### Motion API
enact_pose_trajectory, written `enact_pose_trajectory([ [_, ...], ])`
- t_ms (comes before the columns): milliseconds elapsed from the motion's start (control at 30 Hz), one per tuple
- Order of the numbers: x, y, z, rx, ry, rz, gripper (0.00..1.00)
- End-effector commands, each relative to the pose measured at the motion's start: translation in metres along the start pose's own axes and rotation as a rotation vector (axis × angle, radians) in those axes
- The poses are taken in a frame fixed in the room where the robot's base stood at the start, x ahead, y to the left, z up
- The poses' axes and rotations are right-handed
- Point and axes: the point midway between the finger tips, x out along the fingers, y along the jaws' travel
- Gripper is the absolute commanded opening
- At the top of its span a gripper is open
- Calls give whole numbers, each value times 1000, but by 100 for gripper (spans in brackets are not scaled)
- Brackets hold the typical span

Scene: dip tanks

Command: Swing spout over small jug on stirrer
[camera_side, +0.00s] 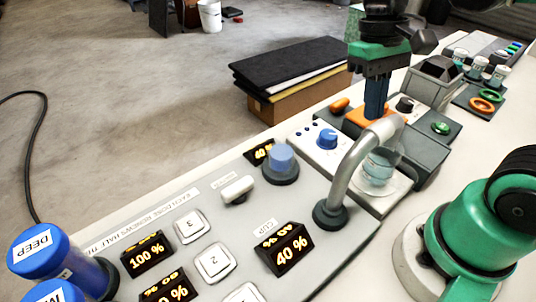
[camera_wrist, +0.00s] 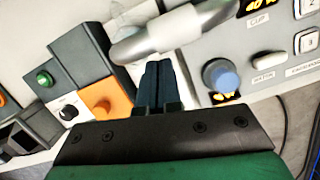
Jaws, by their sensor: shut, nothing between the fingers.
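The spout (camera_side: 350,165) is a grey curved pipe rising from a dark round base on the panel. Its upper end reaches across the small glass jug (camera_side: 377,172) in the side view; I cannot tell whether the outlet is exactly above the mouth. The jug stands on the pale plate of the stirrer (camera_side: 320,155), which has a blue knob. My gripper (camera_side: 376,112) points down behind the spout's upper end, its dark fingers shut and empty. In the wrist view the shut fingers (camera_wrist: 157,68) lie close to the spout (camera_wrist: 180,35); contact is unclear.
An orange block (camera_side: 366,117) and a grey unit with a green button (camera_side: 440,128) stand near my gripper. A blue knob (camera_side: 281,160) and lit displays (camera_side: 284,247) fill the panel. Blue-capped containers (camera_side: 40,248) stand front left. Small jars (camera_side: 478,66) are at the far right.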

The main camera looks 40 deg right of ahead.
Motion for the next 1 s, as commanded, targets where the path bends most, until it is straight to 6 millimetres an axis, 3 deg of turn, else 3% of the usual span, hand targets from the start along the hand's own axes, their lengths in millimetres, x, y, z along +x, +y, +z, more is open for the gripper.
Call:
enact_pose_trajectory([
  [367, -2, 0, -4, -2, 0, 1, 0],
  [633, -17, -1, -38, 0, 0, 0, 0],
  [1000, -92, -2, -37, -2, 0, 1, 0],
])
